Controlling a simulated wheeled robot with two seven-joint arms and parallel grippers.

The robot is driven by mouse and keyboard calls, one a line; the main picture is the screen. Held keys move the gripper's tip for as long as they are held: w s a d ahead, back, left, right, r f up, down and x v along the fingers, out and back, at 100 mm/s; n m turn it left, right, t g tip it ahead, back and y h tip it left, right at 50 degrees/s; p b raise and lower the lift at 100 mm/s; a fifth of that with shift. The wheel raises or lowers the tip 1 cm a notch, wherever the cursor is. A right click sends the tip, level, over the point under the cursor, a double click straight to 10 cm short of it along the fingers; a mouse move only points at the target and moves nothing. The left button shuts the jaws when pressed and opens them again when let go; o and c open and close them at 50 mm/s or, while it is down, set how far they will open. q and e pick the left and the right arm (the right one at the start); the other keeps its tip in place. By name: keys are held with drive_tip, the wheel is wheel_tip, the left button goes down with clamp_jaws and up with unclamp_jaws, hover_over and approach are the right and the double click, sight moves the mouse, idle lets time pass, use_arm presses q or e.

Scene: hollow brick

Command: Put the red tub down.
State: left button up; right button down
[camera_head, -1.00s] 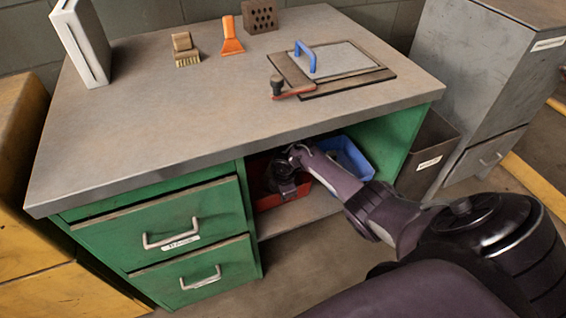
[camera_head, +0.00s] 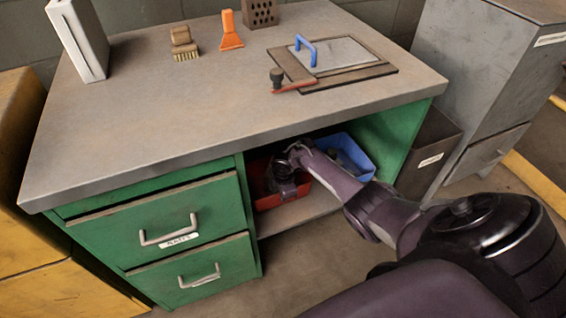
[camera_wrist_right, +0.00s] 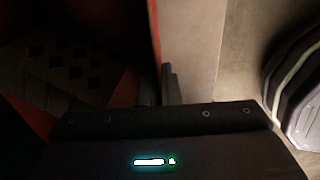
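The red tub (camera_head: 268,203) is in the open bay under the workbench top, to the left of the blue tub (camera_head: 353,153). My right gripper (camera_head: 285,185) reaches into the bay, and my forearm hides part of the red tub. In the right wrist view, the red tub's wall (camera_wrist_right: 126,88) runs between the two close-set fingers of my right gripper (camera_wrist_right: 159,88), which looks shut on it. Dark contents with a checkered look show inside the tub, in shadow. Whether the tub's bottom touches the shelf cannot be told. My left gripper is not in view.
The bay's shelf (camera_head: 300,212) has a bare strip in front of the tubs. Green drawers (camera_head: 165,225) bound the bay on the left and a green panel (camera_head: 397,140) on the right. The worktop (camera_head: 160,110) overhangs my arm. A dark bin (camera_head: 428,150) stands to the right.

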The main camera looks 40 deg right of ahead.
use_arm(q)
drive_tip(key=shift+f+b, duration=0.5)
use_arm(e)
drive_tip(key=shift+w+f, duration=0.1)
drive_tip(key=shift+f, duration=0.35)
